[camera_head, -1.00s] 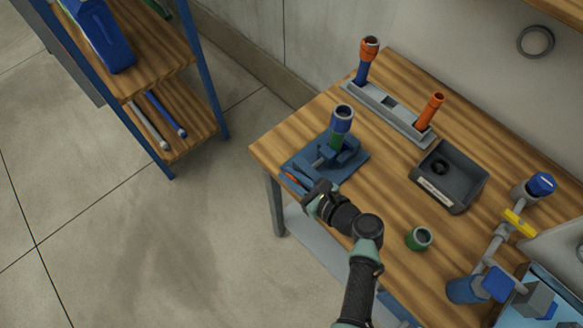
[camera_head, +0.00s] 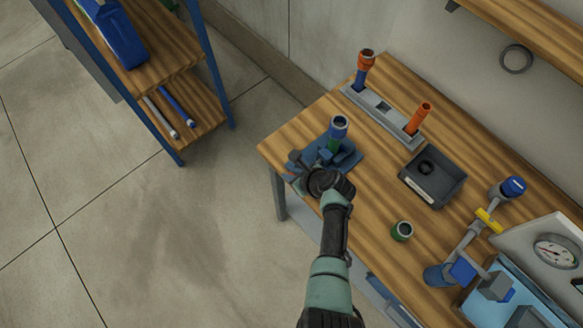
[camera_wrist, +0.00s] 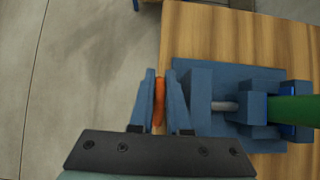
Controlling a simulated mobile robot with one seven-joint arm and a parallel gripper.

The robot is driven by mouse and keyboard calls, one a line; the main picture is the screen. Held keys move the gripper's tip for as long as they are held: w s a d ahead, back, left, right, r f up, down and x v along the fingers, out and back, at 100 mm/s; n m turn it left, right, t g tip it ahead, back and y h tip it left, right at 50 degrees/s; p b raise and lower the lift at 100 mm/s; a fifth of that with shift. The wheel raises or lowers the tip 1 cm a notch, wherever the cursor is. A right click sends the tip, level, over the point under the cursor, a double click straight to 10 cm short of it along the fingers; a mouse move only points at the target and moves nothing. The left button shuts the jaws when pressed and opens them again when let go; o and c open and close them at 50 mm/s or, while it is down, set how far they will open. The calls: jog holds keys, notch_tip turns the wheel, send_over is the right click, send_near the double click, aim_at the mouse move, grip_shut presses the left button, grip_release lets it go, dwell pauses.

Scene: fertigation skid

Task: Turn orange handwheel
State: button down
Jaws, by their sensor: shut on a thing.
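The orange handwheel (camera_wrist: 159,100) shows edge-on in the wrist view, between the two blue fingers of my gripper (camera_wrist: 159,98). The gripper is shut on it. The handwheel is at the left end of a blue vise (camera_wrist: 200,95) at the table's edge. The vise jaws hold a green and blue tube (camera_wrist: 295,110), which stands upright in the head view (camera_head: 337,132). In the head view my gripper (camera_head: 303,172) is at the near left side of the vise (camera_head: 345,158), and my wrist hides the handwheel.
The wooden table (camera_head: 290,140) also bears a grey rack (camera_head: 385,115) with two tubes, a dark tray (camera_head: 432,175), a short green ring (camera_head: 402,231) and piping with a yellow handle (camera_head: 489,220). A shelf (camera_head: 180,130) stands at the left. Open floor lies between.

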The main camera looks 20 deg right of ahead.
jog(key=shift+w+f+g+h+p, duration=0.1)
jog(key=shift+g+h+p, duration=0.2)
jog(key=shift+g, duration=0.4)
jog(key=shift+w+f+g+h+p, duration=0.1)
jog(key=shift+g+p, duration=0.3)
jog(key=shift+g, duration=0.3)
jog(key=shift+f+g, duration=0.1)
jog(key=shift+g, duration=0.2)
jog(key=c, duration=1.2)
grip_release()
jog(key=shift+o, duration=0.2)
jog(key=p+v, duration=0.2)
jog(key=v, duration=0.3)
jog(key=p+v, duration=0.1)
jog(key=v, duration=0.5)
jog(key=shift+a+p, duration=0.25)
jog(key=shift+p, duration=0.15)
jog(key=shift+v, duration=1.05)
jog(key=shift+w, duration=0.15)
